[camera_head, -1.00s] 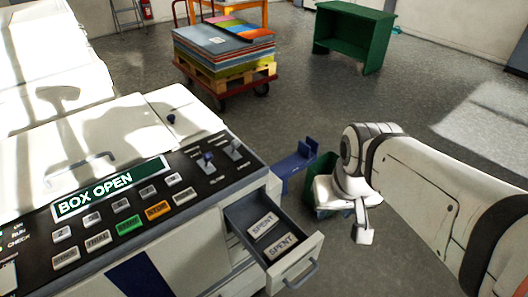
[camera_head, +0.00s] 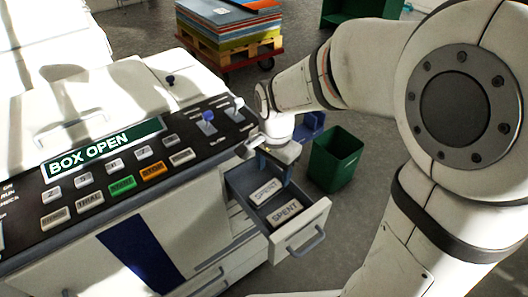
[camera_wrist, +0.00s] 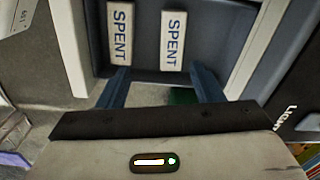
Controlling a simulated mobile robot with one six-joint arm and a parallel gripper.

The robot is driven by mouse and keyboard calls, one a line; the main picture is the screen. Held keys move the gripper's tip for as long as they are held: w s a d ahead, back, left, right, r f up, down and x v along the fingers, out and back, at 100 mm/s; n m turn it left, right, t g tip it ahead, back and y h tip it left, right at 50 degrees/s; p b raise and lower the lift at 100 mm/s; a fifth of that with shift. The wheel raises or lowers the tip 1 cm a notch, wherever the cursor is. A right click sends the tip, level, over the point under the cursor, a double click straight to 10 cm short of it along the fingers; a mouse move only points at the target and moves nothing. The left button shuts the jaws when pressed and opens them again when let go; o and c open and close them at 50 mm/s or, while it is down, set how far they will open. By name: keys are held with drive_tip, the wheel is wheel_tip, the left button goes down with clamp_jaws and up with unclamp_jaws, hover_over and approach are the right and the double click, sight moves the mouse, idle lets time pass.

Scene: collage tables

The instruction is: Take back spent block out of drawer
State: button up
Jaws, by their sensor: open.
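Two pale blocks marked SPENT lie in the open drawer (camera_head: 296,236) of the white machine. In the head view, one block (camera_head: 266,191) is farther back and the other block (camera_head: 285,212) is nearer the drawer front. In the wrist view, one block (camera_wrist: 121,32) is at the left and the other block (camera_wrist: 173,40) is right of it. My gripper (camera_head: 275,172) is over the back part of the drawer, pointing down. In the wrist view, the blue fingers of my gripper (camera_wrist: 163,82) are apart with nothing between them, and the right block lies beyond the gap.
The machine's control panel (camera_head: 130,170) with a BOX OPEN sign is left of the drawer. A green bin (camera_head: 335,160) stands on the floor to the right. A blue bracket (camera_head: 309,127) is behind my gripper. A pallet cart (camera_head: 230,45) is farther back.

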sight(267, 190)
drive_tip(key=shift+m, duration=0.6)
drive_tip(key=f, duration=0.1)
drive_tip(key=a+f, duration=0.1)
drive_tip(key=w+a+f, duration=0.1)
drive_tip(key=shift+f, duration=0.3)
drive_tip(key=f, duration=0.4)
drive_tip(key=f+b, duration=0.1)
drive_tip(key=f, duration=0.1)
drive_tip(key=shift+w+d+f, duration=0.3)
drive_tip(key=shift+w+f, duration=0.05)
drive_tip(key=shift+c, duration=0.2)
drive_tip(key=c, duration=1)
